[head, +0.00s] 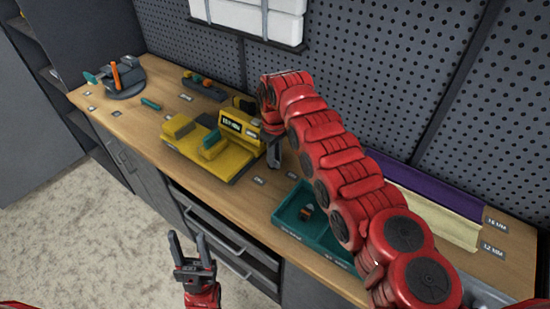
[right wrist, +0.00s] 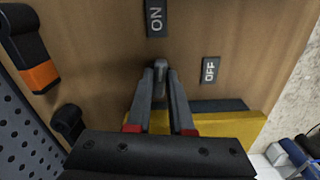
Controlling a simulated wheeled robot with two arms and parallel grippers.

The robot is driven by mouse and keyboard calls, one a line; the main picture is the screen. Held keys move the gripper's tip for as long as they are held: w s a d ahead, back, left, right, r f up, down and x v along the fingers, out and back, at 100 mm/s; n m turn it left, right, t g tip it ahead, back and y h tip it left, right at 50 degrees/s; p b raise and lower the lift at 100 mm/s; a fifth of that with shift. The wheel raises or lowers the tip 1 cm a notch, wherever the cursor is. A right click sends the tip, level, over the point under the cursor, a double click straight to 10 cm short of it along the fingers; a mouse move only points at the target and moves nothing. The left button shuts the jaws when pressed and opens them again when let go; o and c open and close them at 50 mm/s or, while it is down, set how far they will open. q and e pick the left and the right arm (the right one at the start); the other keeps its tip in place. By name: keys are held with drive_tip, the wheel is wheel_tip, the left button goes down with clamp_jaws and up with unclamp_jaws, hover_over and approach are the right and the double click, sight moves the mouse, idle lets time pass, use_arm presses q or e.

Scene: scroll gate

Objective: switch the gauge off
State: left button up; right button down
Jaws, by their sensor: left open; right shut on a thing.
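My right gripper (head: 273,155) reaches down at the gauge's right side. In the right wrist view its fingers (right wrist: 160,75) are shut on a small dark grey switch lever (right wrist: 161,66). An ON label (right wrist: 156,17) lies ahead of the fingertips and an OFF label (right wrist: 210,70) lies to their right. The lever's base is partly hidden by the fingers. My left gripper (head: 188,250) is open and empty, in front of the bench.
A teal tray (head: 289,222) with a small part in it lies right of the gauge, partly behind my right arm. A dark vise-like fixture (head: 122,82) stands far left. A rack (head: 204,88) with orange and teal pieces stands behind the gauge. A perforated wall (head: 420,80) bounds the back.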

drive_tip(key=m+b, duration=0.2)
drive_tip(key=m, duration=0.1)
drive_tip(key=m+b, duration=0.1)
drive_tip(key=shift+s+a+f, duration=0.1)
drive_tip(key=shift+a+f, duration=0.05)
drive_tip(key=shift+f, duration=0.1)
drive_tip(key=m+b, duration=0.2)
drive_tip(key=m, duration=0.2)
drive_tip(key=shift+a, duration=0.1)
drive_tip(key=m+b, duration=0.2)
drive_tip(key=m, duration=0.2)
drive_tip(key=shift+a+r+m, duration=0.1)
drive_tip(key=shift+r+m, duration=0.05)
drive_tip(key=shift+m, duration=0.15)
drive_tip(key=shift+a+m+b, duration=0.1)
drive_tip(key=shift+m+b, duration=0.7)
drive_tip(key=shift+m, duration=1)
drive_tip(key=shift+r, duration=0.1)
drive_tip(key=c, duration=0.8)
unclamp_jaws()
drive_tip(key=shift+r, duration=0.15)
